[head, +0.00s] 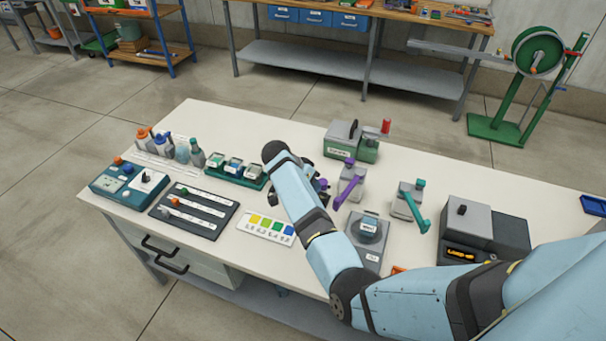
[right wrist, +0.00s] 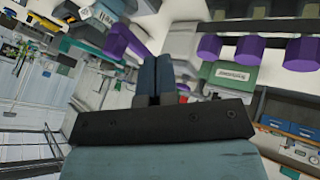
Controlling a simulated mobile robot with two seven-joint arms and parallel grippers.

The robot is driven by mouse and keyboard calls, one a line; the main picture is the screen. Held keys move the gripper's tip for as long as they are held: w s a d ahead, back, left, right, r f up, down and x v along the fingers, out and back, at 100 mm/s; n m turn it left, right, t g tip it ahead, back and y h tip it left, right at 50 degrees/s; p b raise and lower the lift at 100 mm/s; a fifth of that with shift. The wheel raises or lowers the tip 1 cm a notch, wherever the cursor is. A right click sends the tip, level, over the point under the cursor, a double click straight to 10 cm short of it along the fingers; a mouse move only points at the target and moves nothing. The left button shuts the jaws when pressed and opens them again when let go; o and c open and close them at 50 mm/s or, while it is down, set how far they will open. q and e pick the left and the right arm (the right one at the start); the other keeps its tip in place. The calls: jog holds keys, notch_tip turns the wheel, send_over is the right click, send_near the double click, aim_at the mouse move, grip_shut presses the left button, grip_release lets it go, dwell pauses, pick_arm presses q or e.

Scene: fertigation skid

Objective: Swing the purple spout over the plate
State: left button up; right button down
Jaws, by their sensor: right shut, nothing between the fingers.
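The purple spout (head: 349,190) is a slanting bar on a grey block, right of my right forearm in the head view. Its lower end points down-left. The grey plate (head: 366,241) is on a device nearer the front edge, with a small labelled grey item on it. The spout's low end is left of and behind the plate, not over it. My right gripper (head: 320,191) is mostly hidden behind my forearm, left of the spout. In the right wrist view its fingers (right wrist: 152,80) are together and empty, beside a purple bar (right wrist: 128,42). My left gripper is out of view.
A teal-handled grey unit (head: 410,203) stands right of the spout. A green box with a red knob (head: 352,143) stands behind it. A grey machine (head: 468,222) is at the right. Bottles, a slotted panel (head: 194,210) and a colour card (head: 266,228) are left of my forearm.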

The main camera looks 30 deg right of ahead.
jog(key=s, duration=0.1)
jog(key=s+d+p, duration=0.1)
jog(key=s+d, duration=0.1)
jog(key=shift+s+d+f+p, duration=0.2)
jog(key=shift+s+f+p, duration=0.15)
jog(key=shift+s+p, duration=0.05)
